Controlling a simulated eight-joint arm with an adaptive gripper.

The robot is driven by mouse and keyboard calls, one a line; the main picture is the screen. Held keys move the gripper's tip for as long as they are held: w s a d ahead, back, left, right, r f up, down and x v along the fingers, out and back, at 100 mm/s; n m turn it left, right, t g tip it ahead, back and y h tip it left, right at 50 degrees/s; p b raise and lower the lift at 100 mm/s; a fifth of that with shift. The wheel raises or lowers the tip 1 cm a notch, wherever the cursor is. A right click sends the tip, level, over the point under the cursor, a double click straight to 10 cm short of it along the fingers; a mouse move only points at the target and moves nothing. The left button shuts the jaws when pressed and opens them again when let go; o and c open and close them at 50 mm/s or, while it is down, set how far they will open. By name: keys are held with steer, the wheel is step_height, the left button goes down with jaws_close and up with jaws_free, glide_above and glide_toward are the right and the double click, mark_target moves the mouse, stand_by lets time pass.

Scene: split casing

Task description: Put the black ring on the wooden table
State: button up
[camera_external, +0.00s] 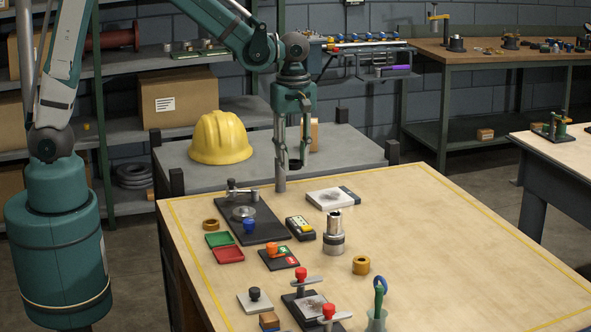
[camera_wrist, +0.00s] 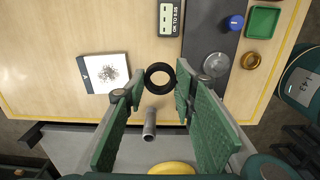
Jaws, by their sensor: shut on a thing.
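The black ring (camera_wrist: 147,77) sits between the fingertips of my gripper (camera_wrist: 157,92) in the wrist view. The fingers are shut on the ring. The wooden table (camera_external: 450,240) has a light top with a yellow border line; its bare top also shows in the wrist view (camera_wrist: 60,30).
A grey upright post (camera_external: 280,165) stands close beside my gripper. The table's right half is clear. A yellow helmet (camera_external: 221,138) sits behind.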

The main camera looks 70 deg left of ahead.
steer(key=w+d, duration=0.8)
steer(key=d, duration=0.1)
steer(key=p, duration=0.2)
glide_above(419, 268)
step_height(419, 268, down, 4)
steer(key=shift+f, duration=0.1)
steer(key=shift+f+p, duration=0.4)
steer(key=shift+f, duration=2.65)
steer(key=shift+f, duration=1.9)
steer(key=shift+f, duration=0.15)
